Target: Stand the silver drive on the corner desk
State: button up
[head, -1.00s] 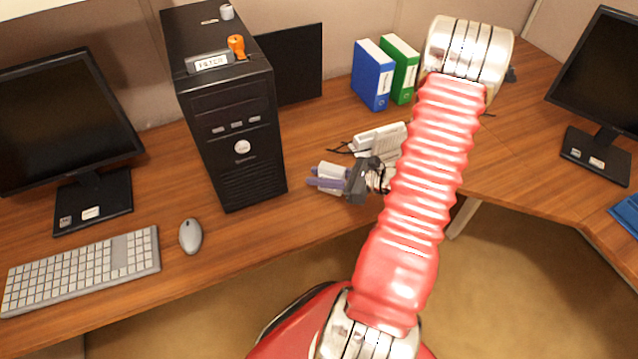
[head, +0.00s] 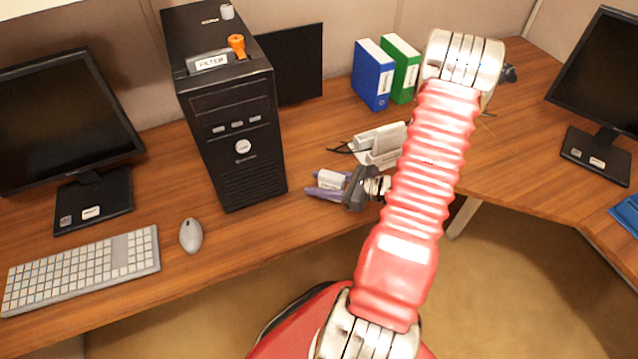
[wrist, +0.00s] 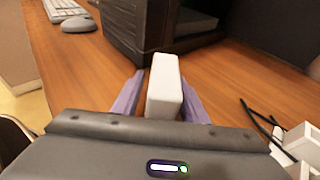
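The silver drive (head: 331,180), a pale box, is on the wooden corner desk (head: 290,215), to the right of the black computer tower. In the wrist view the drive (wrist: 165,86) appears upright between my two purple fingers. Its base is partly hidden, so its contact with the desk is not clear. My gripper (head: 326,184) is open around the drive. The wrist view shows a gap on the left side of the drive and a narrower one on the right.
The black tower (head: 240,140) stands close left of my gripper. A white device with black cables (head: 378,147) lies just behind it. Blue (head: 372,76) and green (head: 402,66) binders stand farther back. A mouse (head: 191,236) and keyboard (head: 85,268) are at left.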

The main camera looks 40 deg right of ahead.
aim_at(343, 185)
jog(key=shift+r, duration=0.1)
jog(key=shift+s+d+r, duration=0.1)
jog(key=shift+s+d, duration=0.05)
jog(key=v, duration=1.1)
jog(key=shift+s+d+r, duration=0.1)
jog(key=shift+s, duration=0.15)
dwell(0.7)
